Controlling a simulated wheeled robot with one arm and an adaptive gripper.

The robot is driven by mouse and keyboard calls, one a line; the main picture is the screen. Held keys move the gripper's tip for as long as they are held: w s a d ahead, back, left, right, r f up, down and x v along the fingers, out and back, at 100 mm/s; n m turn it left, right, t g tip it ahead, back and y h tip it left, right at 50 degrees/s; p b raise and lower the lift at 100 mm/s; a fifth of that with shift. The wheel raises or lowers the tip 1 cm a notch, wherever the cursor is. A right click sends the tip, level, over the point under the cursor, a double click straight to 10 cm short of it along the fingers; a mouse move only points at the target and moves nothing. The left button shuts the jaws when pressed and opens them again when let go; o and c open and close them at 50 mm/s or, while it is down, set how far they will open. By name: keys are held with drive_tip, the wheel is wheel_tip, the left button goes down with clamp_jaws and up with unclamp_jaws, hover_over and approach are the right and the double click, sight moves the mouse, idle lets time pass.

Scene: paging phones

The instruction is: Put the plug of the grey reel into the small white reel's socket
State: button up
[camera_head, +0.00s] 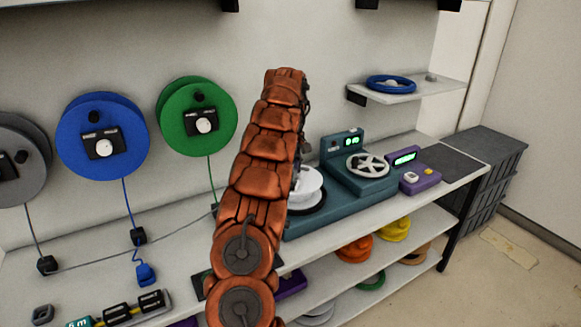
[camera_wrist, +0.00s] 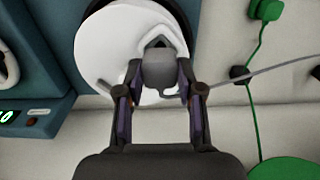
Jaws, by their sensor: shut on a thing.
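My gripper (camera_wrist: 159,84) is shut on a grey plug (camera_wrist: 160,72) in the wrist view. The plug is over the face of the small white reel (camera_wrist: 112,38), its tip beside a dark opening (camera_wrist: 158,43) that looks like the socket. I cannot tell whether the tip touches it. A grey cable (camera_wrist: 215,85) leaves the plug to the right. In the head view the white reel (camera_head: 311,188) sits on a teal machine, partly hidden by my arm; my gripper and the plug are hidden. The grey reel (camera_head: 30,140) hangs on the wall at far left.
Blue (camera_head: 75,145) and green (camera_head: 222,105) reels hang beside the grey one. A dark cable block (camera_head: 47,265) and a blue plug (camera_head: 146,274) are on the bench. The teal machine (camera_head: 370,187) and a purple box (camera_head: 425,183) stand at right. A shelf (camera_head: 430,92) juts out above.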

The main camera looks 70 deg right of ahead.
drive_tip(key=shift+f+b, duration=0.35)
drive_tip(key=shift+f, duration=0.65)
idle(0.6)
drive_tip(key=o, duration=1)
drive_tip(key=o, duration=0.4)
drive_tip(key=shift+o, duration=0.2)
drive_tip(key=shift+r, duration=0.1)
drive_tip(key=shift+r+p, duration=3.2)
drive_tip(key=shift+r, duration=1.2)
